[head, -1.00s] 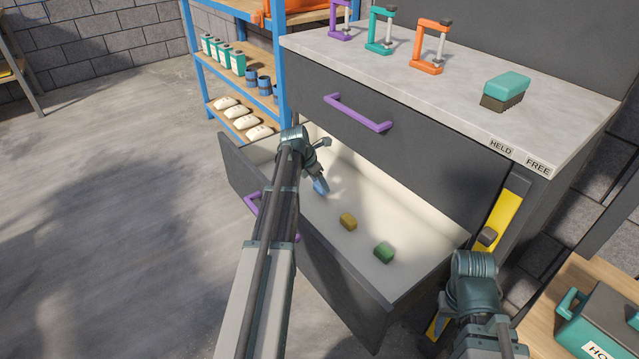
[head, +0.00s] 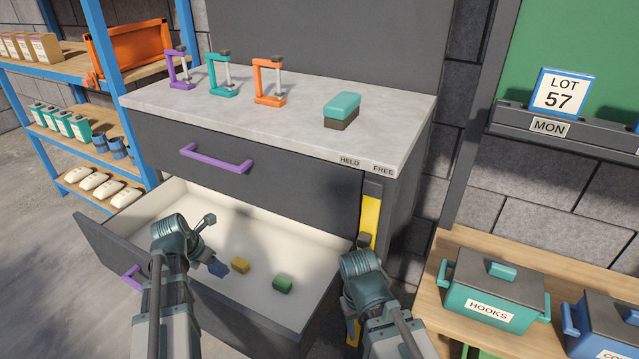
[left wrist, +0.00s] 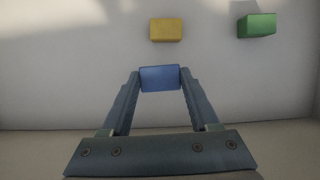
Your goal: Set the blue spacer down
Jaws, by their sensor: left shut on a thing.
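My left gripper (head: 214,264) reaches into the open drawer (head: 160,208) and is shut on the blue spacer (head: 220,269). The spacer (left wrist: 160,78) sits between the two fingertips in the left wrist view. Whether its underside touches the drawer floor I cannot tell. A yellow block (head: 240,265) and a green block (head: 283,285) lie on the drawer floor to the right of the spacer in the head view. In the wrist view the yellow block (left wrist: 166,29) is just beyond the spacer, apart from it.
The cabinet top (head: 300,105) carries several clamps and a teal brush (head: 342,110). A yellow strip (head: 370,215) with a dark slider is below the HELD and FREE labels. A teal HOOKS bin (head: 490,300) stands right. The drawer's back left floor is clear.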

